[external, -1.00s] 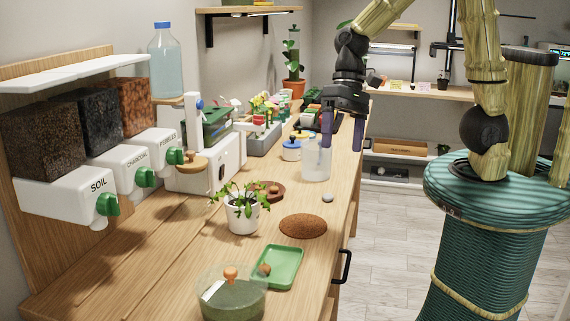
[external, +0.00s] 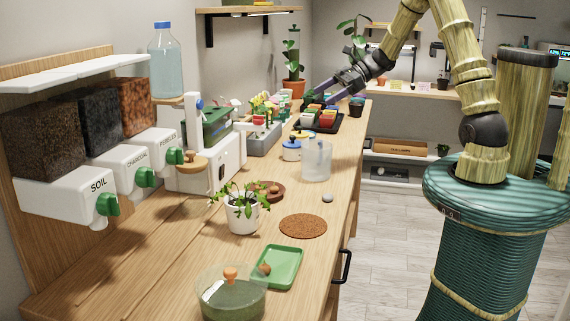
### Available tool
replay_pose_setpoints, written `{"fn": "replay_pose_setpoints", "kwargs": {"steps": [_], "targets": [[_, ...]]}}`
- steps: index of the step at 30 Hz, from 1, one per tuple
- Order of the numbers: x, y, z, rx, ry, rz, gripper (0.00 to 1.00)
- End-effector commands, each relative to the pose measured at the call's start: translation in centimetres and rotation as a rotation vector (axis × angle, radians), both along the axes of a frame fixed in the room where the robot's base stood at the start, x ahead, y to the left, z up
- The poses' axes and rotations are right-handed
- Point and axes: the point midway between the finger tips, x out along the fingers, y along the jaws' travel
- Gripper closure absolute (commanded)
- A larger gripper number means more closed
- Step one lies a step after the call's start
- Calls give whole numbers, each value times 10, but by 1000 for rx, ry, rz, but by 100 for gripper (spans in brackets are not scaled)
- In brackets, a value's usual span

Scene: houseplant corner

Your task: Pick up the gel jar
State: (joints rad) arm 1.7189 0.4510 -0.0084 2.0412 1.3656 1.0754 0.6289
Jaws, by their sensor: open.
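No thing in view can be told for sure as the gel jar. A black tray (external: 338,126) near the far end of the wooden counter holds several small coloured containers (external: 326,117), too small to identify. A white pot with a blue and yellow lid (external: 292,152) and a clear, pale cup (external: 316,162) stand nearer. A clear round vessel with an orange knob (external: 232,297) is at the front. My gripper (external: 311,98) is open, its purple fingers tilted left and down over the tray's far side. I see nothing between the fingers.
A potted plant (external: 243,212), a brown round mat (external: 303,226), a small grey ball (external: 327,198) and a green tray (external: 278,268) are on the near counter. A tall plant in an orange pot (external: 293,88) stands at the back. White dispensers line the left.

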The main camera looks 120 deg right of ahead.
Motion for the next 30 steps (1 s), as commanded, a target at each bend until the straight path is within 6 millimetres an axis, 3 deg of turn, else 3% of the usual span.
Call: {"fn": "replay_pose_setpoints", "kwargs": {"steps": [1,8,21,25,30], "targets": [[-19,-10,0,12,-29,-63,14],[-91,-41,4,46,-154,-297,14],[-88,-40,-127,53,-156,-292,14],[-88,-41,-150,47,-155,-292,14],[-88,-41,-154,42,-153,-290,14]]}}
